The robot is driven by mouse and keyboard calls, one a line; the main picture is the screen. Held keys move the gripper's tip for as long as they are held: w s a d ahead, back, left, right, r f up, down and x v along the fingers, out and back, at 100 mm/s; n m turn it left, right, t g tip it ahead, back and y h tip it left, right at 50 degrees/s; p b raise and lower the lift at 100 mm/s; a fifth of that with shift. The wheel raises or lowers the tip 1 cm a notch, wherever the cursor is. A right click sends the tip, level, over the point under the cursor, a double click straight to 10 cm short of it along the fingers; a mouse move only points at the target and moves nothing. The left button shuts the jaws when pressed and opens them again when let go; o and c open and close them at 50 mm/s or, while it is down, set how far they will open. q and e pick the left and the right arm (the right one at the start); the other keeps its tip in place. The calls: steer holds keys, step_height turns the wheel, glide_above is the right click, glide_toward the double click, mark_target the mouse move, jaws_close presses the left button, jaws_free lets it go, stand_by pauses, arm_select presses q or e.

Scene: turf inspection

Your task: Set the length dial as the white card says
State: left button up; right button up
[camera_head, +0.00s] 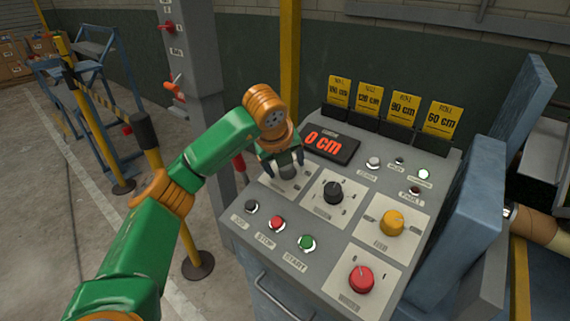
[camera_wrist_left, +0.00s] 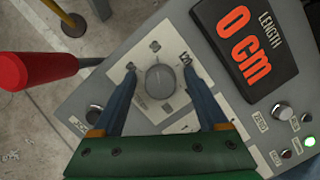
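The display (camera_head: 331,145) labelled LENGTH reads "0 cm" in orange; it also shows in the left wrist view (camera_wrist_left: 245,45). A round grey dial (camera_wrist_left: 159,79) sits on a pale plate (camera_wrist_left: 130,108) beside it. My left gripper (camera_head: 285,166) is over this plate and mostly hides the dial in the head view. In the left wrist view its fingers (camera_wrist_left: 158,68) are open, one on each side of the dial, with gaps visible; their height is unclear. Yellow cards (camera_head: 404,106) behind the display read 180, 120, 90 and 60 cm. I make out no white card. My right gripper is not in view.
The panel also carries a black knob (camera_head: 332,191), a yellow knob (camera_head: 391,222), a large red knob (camera_head: 361,279), a red button (camera_head: 277,224) and a green button (camera_head: 306,243). A grey post (camera_head: 190,60) stands behind left. Blue metal (camera_head: 470,220) borders the right.

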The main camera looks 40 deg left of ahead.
arm_select(q)
steer(key=v, duration=0.7)
steer(key=shift+b, duration=0.3)
